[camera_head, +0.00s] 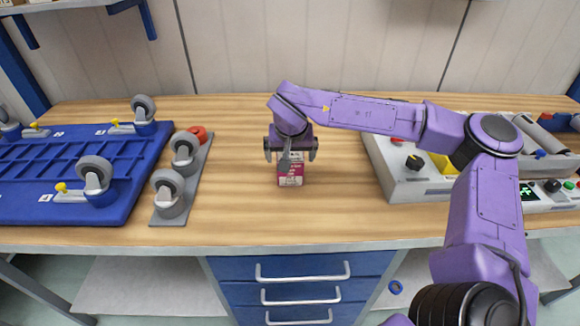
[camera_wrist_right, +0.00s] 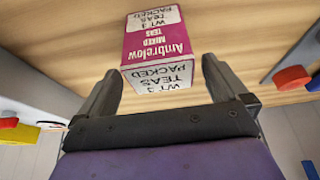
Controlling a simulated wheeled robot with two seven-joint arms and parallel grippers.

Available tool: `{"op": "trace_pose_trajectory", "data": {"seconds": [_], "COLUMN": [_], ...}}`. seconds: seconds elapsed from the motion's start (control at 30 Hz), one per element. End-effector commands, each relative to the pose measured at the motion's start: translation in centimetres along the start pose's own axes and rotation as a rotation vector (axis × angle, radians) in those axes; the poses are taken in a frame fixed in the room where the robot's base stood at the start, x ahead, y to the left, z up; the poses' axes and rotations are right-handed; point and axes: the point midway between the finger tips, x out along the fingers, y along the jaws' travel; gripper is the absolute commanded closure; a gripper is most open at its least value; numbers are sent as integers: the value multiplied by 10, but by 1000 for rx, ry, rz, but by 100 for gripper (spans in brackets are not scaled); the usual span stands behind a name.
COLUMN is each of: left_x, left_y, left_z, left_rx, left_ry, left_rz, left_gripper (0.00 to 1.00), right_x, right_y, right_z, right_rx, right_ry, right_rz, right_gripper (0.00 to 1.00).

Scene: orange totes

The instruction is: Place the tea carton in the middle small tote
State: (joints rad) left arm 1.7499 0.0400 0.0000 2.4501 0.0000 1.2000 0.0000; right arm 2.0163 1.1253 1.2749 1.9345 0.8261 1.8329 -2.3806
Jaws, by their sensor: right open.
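The tea carton (camera_head: 290,174), a small magenta and white box, stands on the wooden workbench in the head view. In the right wrist view the carton (camera_wrist_right: 157,50) shows its printed label just beyond the fingertips. My right gripper (camera_head: 291,158) is over the carton, pointing down. In the right wrist view the gripper (camera_wrist_right: 160,84) is open, with one finger to each side of the carton and no clear contact. The gripper hides the carton's upper part in the head view. My left gripper is not in view. No small totes show in either view.
A blue rack with casters (camera_head: 60,170) lies on the left of the bench (camera_head: 240,210). A grey plate with casters (camera_head: 198,190) and a red round part (camera_head: 198,132) are beside it. A grey control box (camera_head: 410,178) stands on the right. Bench around the carton is clear.

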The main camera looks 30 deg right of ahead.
Motion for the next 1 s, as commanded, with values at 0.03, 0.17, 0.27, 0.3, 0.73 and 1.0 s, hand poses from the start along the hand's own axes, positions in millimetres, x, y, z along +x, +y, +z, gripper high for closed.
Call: {"op": "trace_pose_trajectory", "data": {"seconds": [0.03, 0.17, 0.27, 0.3, 0.73, 1.0], "left_x": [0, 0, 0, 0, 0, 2], "left_y": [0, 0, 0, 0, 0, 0], "left_z": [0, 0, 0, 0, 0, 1], "left_rx": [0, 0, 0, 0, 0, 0], "left_ry": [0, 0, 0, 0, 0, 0], "left_rz": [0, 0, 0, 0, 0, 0], "left_gripper": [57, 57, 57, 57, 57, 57], "right_x": [7, 13, 13, 13, 12, -13], "right_y": [0, 0, 0, 0, 0, -1], "right_z": [0, 0, 0, 0, 0, -11], "right_rx": [0, 0, 0, 0, 0, 0], "right_ry": [-2, 1, 1, 1, 2, 8], "right_rz": [1, -1, -1, -1, -1, -3], "right_gripper": [0, 0, 0, 0, 65, 65]}}
